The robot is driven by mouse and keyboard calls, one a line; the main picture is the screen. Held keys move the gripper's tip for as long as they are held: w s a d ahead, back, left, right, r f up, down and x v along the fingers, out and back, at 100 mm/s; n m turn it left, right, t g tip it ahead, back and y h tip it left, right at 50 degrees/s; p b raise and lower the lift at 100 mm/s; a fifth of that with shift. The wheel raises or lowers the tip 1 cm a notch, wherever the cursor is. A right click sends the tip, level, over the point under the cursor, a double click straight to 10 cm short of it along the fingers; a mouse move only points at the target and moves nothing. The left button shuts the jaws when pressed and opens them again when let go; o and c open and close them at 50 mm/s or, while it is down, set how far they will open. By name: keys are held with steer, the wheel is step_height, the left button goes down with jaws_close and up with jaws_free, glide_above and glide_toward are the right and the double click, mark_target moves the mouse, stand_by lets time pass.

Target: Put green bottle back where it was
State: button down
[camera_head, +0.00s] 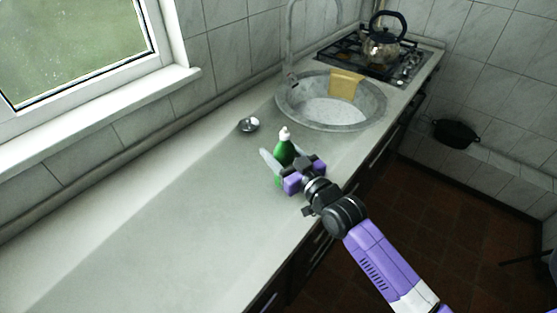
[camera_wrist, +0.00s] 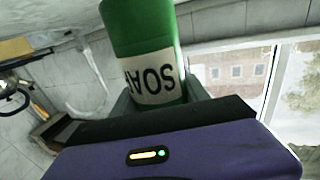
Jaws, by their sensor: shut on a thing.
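The green bottle (camera_head: 284,152) with a white cap is upright over the counter, on the near side of the sink. My gripper (camera_head: 281,161) is shut on it, with its fingers on either side of the body. In the wrist view the bottle (camera_wrist: 140,30) appears upside down between the jaws (camera_wrist: 158,102), with a white "SOAP" label. Part of the bottle's lower body is hidden behind my gripper in the head view. I cannot tell whether its base touches the counter.
The grey counter (camera_head: 150,235) is clear to the left and front. A small metal item (camera_head: 249,124) lies left of the round sink (camera_head: 290,112). A yellow cloth (camera_head: 345,85) hangs on the sink rim. A kettle (camera_head: 381,46) stands on the stove (camera_head: 340,53).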

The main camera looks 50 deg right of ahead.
mark_target(279, 161)
steer(key=shift+f, duration=1.7)
steer(key=shift+f, duration=0.1)
steer(key=shift+f, duration=0.15)
steer(key=c, duration=0.6)
jaws_free()
steer(key=shift+o, duration=0.2)
